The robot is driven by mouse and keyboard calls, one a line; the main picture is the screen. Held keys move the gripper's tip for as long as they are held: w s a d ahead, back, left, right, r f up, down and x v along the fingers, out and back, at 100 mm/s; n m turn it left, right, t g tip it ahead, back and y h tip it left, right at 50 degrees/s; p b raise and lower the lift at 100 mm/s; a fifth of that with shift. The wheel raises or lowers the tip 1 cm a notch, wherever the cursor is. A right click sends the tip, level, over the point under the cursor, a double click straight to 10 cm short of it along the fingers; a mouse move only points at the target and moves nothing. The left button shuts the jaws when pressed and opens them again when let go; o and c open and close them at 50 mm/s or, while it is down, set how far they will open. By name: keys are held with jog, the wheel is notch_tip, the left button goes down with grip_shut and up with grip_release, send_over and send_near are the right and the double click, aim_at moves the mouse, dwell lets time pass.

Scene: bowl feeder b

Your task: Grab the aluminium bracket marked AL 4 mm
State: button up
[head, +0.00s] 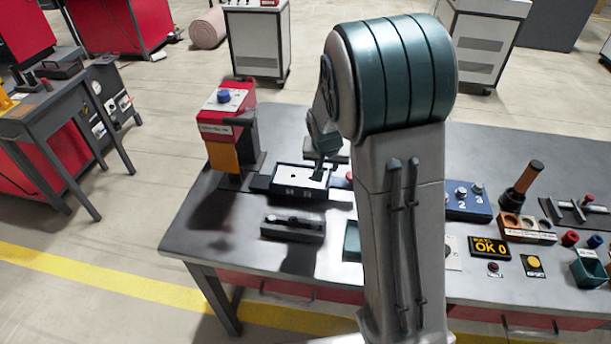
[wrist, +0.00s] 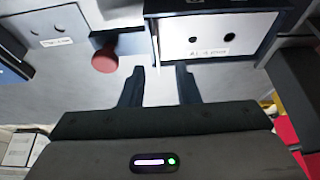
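A pale metal bracket (wrist: 216,32) with two dark holes lies in a dark tray (wrist: 153,40) at the upper right of the wrist view. Its small label seems to read AL 4 mm. In the head view a pale plate (head: 293,177) shows in the black tray (head: 289,193) on the workbench. My gripper (wrist: 160,72) is open, its two fingers apart with no part between them. The fingertips are near the tray's lower left edge in the wrist view, short of the bracket. In the head view my gripper (head: 322,170) is over the tray's right side, partly hidden by my arm.
Another pale plate (wrist: 58,28) with a label and a red knob (wrist: 104,60) are left of the fingers. A red press-like machine (head: 228,125) stands behind the tray's left. A dark grey block (head: 292,227) lies in front. A blue numbered block (head: 467,200) is right.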

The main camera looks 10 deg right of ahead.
jog(key=shift+s+x, duration=0.2)
jog(key=shift+x, duration=1.55)
jog(key=shift+f, duration=0.1)
grip_shut()
